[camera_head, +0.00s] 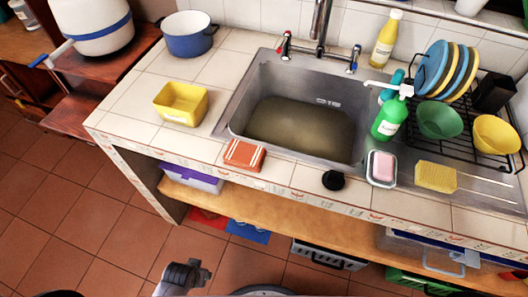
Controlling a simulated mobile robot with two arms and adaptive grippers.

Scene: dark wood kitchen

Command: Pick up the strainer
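A small round black object (333,180), which looks like the sink strainer, lies on the tiled counter's front edge, in front of the sink. It is between the orange-red sponge or brick-like block (244,155) and the soap dish. Its fine detail is too small to make out. My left gripper (198,273) shows at the bottom edge, low in front of the counter and well apart from the black object. Its finger opening cannot be made out. My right gripper is not in view.
The metal sink (240,108) holds murky water. A pink soap (382,166) in its dish, a yellow sponge (435,177) and a green bottle (390,120) stand right of the black object. A yellow container (181,104) is at left. A shelf (270,230) runs below the counter.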

